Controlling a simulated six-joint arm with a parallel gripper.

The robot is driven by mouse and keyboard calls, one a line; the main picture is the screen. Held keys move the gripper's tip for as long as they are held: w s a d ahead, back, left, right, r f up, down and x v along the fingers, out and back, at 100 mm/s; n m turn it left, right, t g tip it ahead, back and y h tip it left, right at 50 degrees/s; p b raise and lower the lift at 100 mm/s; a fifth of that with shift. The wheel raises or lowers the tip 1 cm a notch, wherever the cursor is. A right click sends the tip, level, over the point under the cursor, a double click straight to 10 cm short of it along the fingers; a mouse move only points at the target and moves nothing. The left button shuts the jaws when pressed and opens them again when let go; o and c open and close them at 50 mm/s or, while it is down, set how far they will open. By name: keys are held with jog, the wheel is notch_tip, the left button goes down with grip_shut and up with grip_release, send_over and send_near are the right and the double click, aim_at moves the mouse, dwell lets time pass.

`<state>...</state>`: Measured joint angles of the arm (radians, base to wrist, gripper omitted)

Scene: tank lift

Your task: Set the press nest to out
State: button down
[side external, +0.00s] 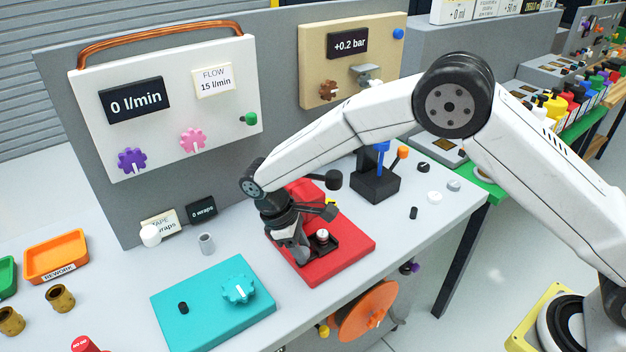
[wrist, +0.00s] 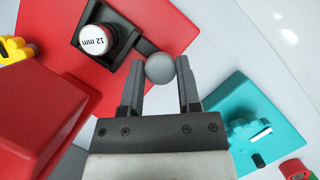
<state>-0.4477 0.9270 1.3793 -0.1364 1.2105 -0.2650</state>
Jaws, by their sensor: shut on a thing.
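The red press (side external: 352,262) stands on the grey bench, its base flat and its column at the back. Its black nest (side external: 331,248) lies on the red base and holds a white-topped piece (side external: 322,235). In the wrist view the piece (wrist: 93,39) reads "12 mm", and a dark bar runs from the nest (wrist: 124,33) to a grey ball knob (wrist: 160,68). My gripper (side external: 300,258) is low at the nest's front left side. In the wrist view my gripper (wrist: 161,76) is shut on the knob.
A teal block (side external: 212,305) with a dial stands close to the left of the press. A black stand with levers (side external: 376,185) is behind right. A grey cup (side external: 206,243) stands behind left. An orange tray (side external: 57,256) is far left.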

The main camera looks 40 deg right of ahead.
jog(key=shift+s, duration=1.25)
jog(key=shift+c, duration=1.5)
grip_release()
jog(key=v, duration=0.8)
